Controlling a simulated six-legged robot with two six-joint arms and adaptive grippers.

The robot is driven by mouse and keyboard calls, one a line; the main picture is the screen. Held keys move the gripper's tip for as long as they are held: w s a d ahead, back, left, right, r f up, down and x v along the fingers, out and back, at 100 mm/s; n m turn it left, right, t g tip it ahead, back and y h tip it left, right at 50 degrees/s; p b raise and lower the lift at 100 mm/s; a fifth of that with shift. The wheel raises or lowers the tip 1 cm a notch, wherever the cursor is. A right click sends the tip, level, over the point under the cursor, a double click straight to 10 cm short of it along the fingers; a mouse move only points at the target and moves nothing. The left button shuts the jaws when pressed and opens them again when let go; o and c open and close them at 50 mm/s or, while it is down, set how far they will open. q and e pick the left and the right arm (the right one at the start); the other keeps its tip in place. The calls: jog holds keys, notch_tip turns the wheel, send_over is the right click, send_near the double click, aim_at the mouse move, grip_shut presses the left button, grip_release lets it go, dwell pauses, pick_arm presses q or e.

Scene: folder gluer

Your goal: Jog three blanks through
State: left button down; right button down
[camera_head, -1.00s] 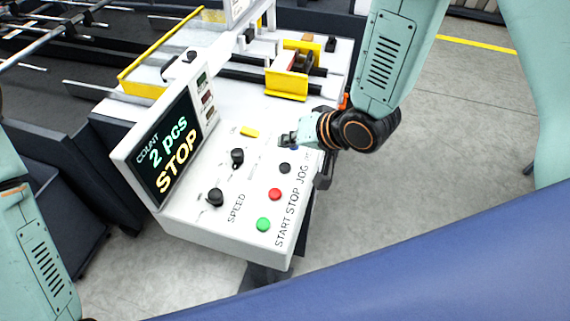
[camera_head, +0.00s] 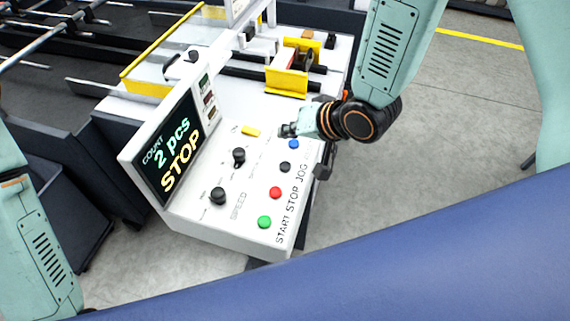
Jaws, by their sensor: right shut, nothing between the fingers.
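The white control panel (camera_head: 222,232) stands in the middle, its display (camera_head: 172,150) reading "COUNT 2 pcs STOP". Along its right side run a green button (camera_head: 264,222) by START, a red button (camera_head: 275,193) by STOP, a black button (camera_head: 285,167) by JOG, and a blue button (camera_head: 294,144) whose label is hidden or unreadable. My right gripper (camera_head: 288,130) is shut and empty, its tip just beyond the blue button in the picture. Whether it touches the panel cannot be told. My left arm shows at the left edge; its gripper is out of frame. No blank can be made out.
Two black knobs (camera_head: 238,156) (camera_head: 218,196) and a yellow piece (camera_head: 251,131) sit on the panel. A yellow block (camera_head: 287,82) and yellow-edged machine parts lie behind. Dark machine rails (camera_head: 60,45) fill the upper left. Grey floor (camera_head: 450,110) is clear at right.

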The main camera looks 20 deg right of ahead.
jog(key=b, duration=0.6)
send_over(288, 167)
notch_tip(288, 167, down, 7)
jog(key=shift+r, duration=0.1)
jog(key=shift+f+b, duration=0.45)
jog(key=shift+f, duration=0.2)
jog(key=shift+f, duration=0.1)
dwell(0.5)
jog(key=shift+w+f, duration=0.1)
jog(key=shift+f, duration=0.25)
jog(key=shift+f+b, duration=0.3)
jog(key=shift+f, duration=0.15)
dwell(0.7)
jog(key=shift+r, duration=0.1)
jog(key=shift+r+p, duration=0.85)
jog(key=shift+p, duration=0.15)
